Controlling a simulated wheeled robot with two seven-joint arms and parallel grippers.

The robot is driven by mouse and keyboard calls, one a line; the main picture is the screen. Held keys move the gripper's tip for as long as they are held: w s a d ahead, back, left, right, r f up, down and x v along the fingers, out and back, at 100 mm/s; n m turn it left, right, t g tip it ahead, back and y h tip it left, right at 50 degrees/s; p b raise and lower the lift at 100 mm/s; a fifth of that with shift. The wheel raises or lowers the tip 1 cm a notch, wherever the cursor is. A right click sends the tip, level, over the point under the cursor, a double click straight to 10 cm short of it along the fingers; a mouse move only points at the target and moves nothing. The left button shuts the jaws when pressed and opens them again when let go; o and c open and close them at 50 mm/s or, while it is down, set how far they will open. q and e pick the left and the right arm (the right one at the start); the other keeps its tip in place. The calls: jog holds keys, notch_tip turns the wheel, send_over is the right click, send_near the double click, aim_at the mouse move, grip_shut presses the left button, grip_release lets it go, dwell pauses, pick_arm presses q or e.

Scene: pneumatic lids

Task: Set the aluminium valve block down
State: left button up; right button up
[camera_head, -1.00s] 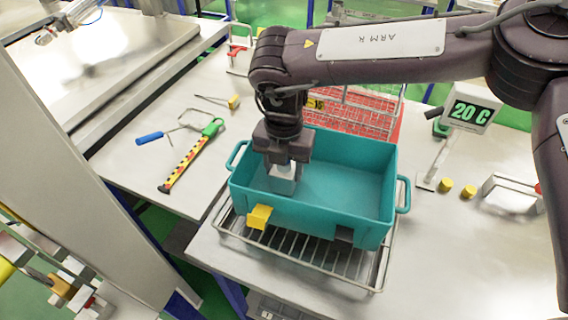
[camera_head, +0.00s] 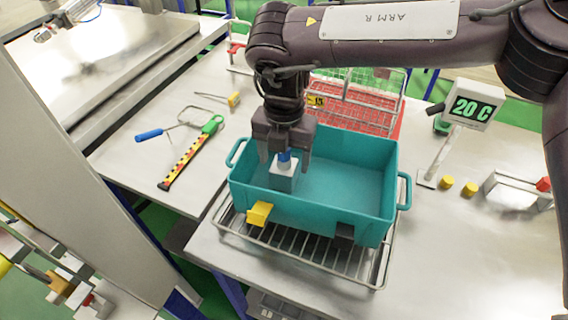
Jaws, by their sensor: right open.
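The aluminium valve block (camera_head: 284,176) is a small silvery cube with a blue fitting on top. It sits inside the teal crate (camera_head: 330,216), toward the left end, and looks upright on the crate floor. My right gripper (camera_head: 283,158) points down into the crate just above the block. Its fingers are spread either side of the blue fitting, with a gap showing. My left gripper is not in view.
The crate stands on a wire rack (camera_head: 300,257), with a yellow latch (camera_head: 259,214) on its front. A red-based wire basket (camera_head: 358,105) is behind. A display reading 20 C (camera_head: 473,108) and two yellow caps (camera_head: 447,182) are at right. The crate's right half is empty.

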notch_tip(320, 180, up, 10)
jog(key=shift+f+b, duration=0.2)
jog(key=shift+b, duration=0.4)
jog(key=shift+s+f, duration=0.1)
jog(key=shift+s, duration=0.05)
